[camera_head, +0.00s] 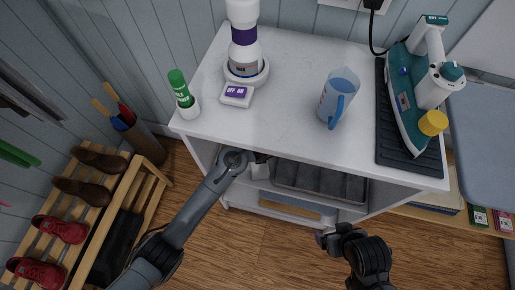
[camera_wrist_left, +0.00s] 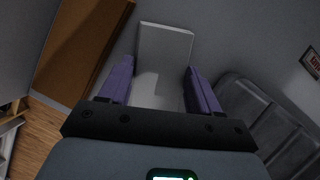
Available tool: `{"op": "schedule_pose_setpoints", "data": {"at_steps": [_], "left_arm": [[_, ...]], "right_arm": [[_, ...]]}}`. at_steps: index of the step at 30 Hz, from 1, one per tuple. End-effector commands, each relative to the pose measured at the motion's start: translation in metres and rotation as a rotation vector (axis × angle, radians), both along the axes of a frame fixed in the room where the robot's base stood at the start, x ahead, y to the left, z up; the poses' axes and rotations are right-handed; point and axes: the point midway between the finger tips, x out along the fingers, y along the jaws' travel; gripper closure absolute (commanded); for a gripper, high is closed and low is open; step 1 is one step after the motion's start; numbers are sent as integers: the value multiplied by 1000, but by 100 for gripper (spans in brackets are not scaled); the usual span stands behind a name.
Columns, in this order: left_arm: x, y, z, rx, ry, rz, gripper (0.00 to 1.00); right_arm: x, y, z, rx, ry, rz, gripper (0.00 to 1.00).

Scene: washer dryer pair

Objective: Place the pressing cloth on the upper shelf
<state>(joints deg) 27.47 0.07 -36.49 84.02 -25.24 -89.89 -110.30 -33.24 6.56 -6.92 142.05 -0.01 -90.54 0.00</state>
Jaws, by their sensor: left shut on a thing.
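My left gripper (camera_head: 264,157) reaches under the front edge of the white cabinet's top, into its open front. In the left wrist view its purple fingers (camera_wrist_left: 160,85) stand on either side of a pale, flat, block-like piece, which looks like the folded pressing cloth (camera_wrist_left: 165,45), and are shut on it. In the head view a small pale patch shows beside the gripper; most of the cloth is hidden there. Whether the cloth touches the shelf cannot be told. My right gripper (camera_head: 330,236) is low in front of the cabinet, away from the cloth; its finger opening is unclear.
A grey ribbed tray (camera_head: 320,181) lies inside the cabinet, right of my left gripper; it also shows in the wrist view (camera_wrist_left: 262,115). The white top (camera_head: 280,103) overhangs the gripper and carries a glue stick, bottle, blue jug and iron. A shoe rack stands left.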

Motion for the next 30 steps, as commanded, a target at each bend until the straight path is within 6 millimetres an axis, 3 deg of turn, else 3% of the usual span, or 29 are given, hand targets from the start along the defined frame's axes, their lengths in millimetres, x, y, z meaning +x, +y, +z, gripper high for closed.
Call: {"op": "schedule_pose_setpoints", "data": {"at_steps": [1, 5, 6, 16, 26, 30], "left_arm": [[0, 0, 0, 1, 0, -1, 33], [0, 0, 0, 0, 0, 0, 13], [0, 0, 0, 0, 0, 0, 12], [0, 0, 3, 0, 0, 1, 12], [-12, -2, 38, -1, 1, 0, 12], [-45, -6, 34, 2, 2, -3, 12]], "right_arm": [[0, 0, 1, -1, -1, 1, 11], [0, -1, 1, -5, -2, 3, 11], [0, -1, 1, -6, -2, 3, 11], [0, -3, 1, -10, -3, 6, 11], [0, -2, 38, -6, -2, 3, 11], [1, -1, 52, -3, -3, 1, 11]]}}
